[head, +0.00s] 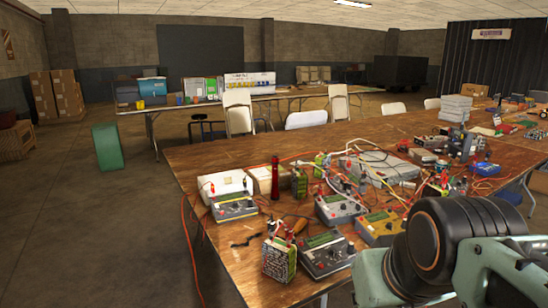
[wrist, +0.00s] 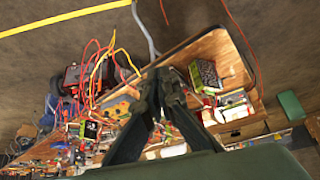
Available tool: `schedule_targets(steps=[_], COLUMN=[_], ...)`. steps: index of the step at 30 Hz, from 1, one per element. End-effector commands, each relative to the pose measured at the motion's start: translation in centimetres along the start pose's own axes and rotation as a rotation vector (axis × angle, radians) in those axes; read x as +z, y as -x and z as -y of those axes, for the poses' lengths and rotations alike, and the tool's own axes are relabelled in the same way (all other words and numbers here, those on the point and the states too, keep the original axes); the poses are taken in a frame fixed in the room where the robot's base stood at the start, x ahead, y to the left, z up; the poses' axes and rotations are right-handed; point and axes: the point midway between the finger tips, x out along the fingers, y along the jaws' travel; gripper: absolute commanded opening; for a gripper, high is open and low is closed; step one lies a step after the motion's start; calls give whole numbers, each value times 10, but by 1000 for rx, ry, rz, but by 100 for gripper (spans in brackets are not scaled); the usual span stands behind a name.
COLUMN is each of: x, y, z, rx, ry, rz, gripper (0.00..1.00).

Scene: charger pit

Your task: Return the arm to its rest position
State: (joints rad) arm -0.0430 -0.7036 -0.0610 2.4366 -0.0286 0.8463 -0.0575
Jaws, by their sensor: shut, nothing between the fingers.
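My arm shows at the bottom right of the head view, with a black round joint and pale green links, above the table's near right part. The gripper itself is not in the head view. In the wrist view my gripper (wrist: 160,82) has its dark fingers together at the tips, with nothing between them. It hangs over the wooden table (wrist: 213,48), which appears tilted in that view. The fingers hide part of the things behind them.
The wooden table (head: 225,155) holds several chargers, battery packs (head: 279,258), a red flashlight (head: 275,178) and tangled cables. A red cable hangs off its left edge. A green box (head: 107,146) stands on the floor at left. The floor (head: 90,235) left of the table is clear.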

Motion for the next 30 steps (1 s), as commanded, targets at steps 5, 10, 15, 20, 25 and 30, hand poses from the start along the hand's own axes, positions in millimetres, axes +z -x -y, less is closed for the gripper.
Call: schedule_targets(steps=[5,10,15,20,25,30], x=[21,-4,-29,-52,-74,-86], y=[26,64,103,139,174,194], z=[10,9,8,7,6,6], rx=[9,9,8,8,8,8], ry=[-58,-55,-54,-53,-53,-53], rz=[73,73,72,71,71,71], gripper=[0,0,0,0,0,0])
